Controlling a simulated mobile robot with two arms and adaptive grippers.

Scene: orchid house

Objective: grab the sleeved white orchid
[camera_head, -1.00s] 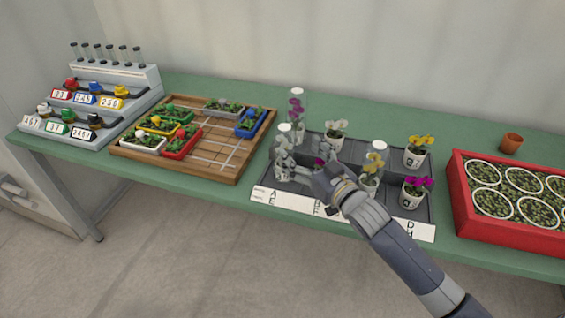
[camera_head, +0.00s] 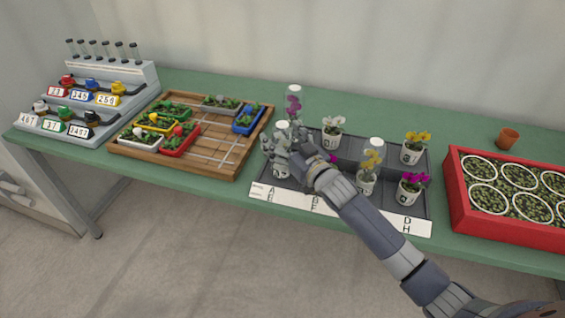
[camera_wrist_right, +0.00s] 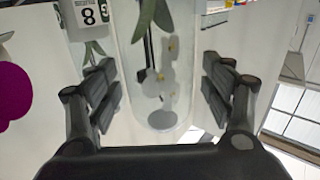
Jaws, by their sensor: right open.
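The sleeved white orchid (camera_head: 282,129) stands at the left front of the dark tray (camera_head: 345,157), in a clear sleeve with a rounded top. My right gripper (camera_head: 283,152) is at this sleeve and partly covers the plant and its pot. In the right wrist view, the sleeved white orchid (camera_wrist_right: 163,95) sits between the two fingers of my right gripper (camera_wrist_right: 160,88). The fingers are open, with a gap showing on each side of the sleeve. My left gripper is out of view.
A sleeved purple orchid (camera_head: 293,104) stands close behind. A bare white orchid (camera_head: 333,127) and a sleeved yellow orchid (camera_head: 372,158) stand to the right. A wooden rack (camera_head: 226,167) lies left of the tray, and a red crate (camera_head: 495,226) stands at the right.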

